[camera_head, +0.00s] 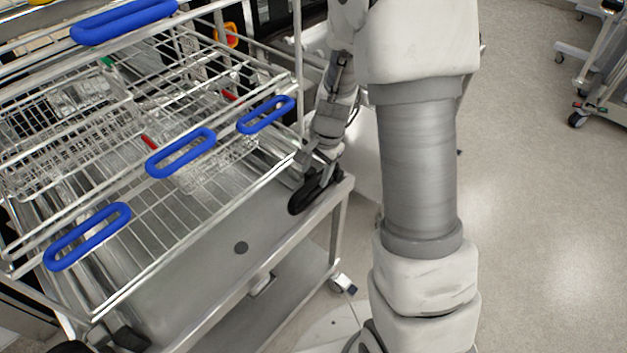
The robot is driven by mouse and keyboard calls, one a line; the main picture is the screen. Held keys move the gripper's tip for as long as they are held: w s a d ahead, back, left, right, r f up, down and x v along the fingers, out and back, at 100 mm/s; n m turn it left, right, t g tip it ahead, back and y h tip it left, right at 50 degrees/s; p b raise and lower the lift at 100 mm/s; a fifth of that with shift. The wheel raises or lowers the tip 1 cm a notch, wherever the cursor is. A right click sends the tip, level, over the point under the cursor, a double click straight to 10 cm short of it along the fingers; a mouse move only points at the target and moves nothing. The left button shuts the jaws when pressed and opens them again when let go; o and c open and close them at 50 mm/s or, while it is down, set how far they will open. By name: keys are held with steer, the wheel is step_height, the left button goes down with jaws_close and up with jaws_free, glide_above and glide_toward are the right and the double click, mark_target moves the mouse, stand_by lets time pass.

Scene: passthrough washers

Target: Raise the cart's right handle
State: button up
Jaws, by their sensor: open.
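The steel cart (218,275) stands in front of me, with a flat top and a lower shelf. Its right handle is a black lever (313,194) at the right front corner of the cart top, lying low along the top. A second black handle (130,338) is at the left front corner. My gripper (310,165) is open, just above and behind the right handle, very close to it. Its fingers are small and partly blended with the cart frame, so I cannot tell whether they touch the handle.
A wire rack with blue grips (181,153) sits over the cart, with wire baskets (200,160) inside. Another blue grip (122,20) is higher up. A caster (343,284) is at the cart's right leg. Open floor (540,220) lies right, with another wheeled cart (598,75) beyond.

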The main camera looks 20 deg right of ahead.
mark_target(313, 181)
steer(key=shift+w+a+f, duration=0.1)
steer(key=shift+w+f, duration=0.05)
steer(key=shift+f, duration=0.65)
steer(key=shift+w+a+f, duration=0.1)
steer(key=shift+f, duration=0.7)
jaws_close()
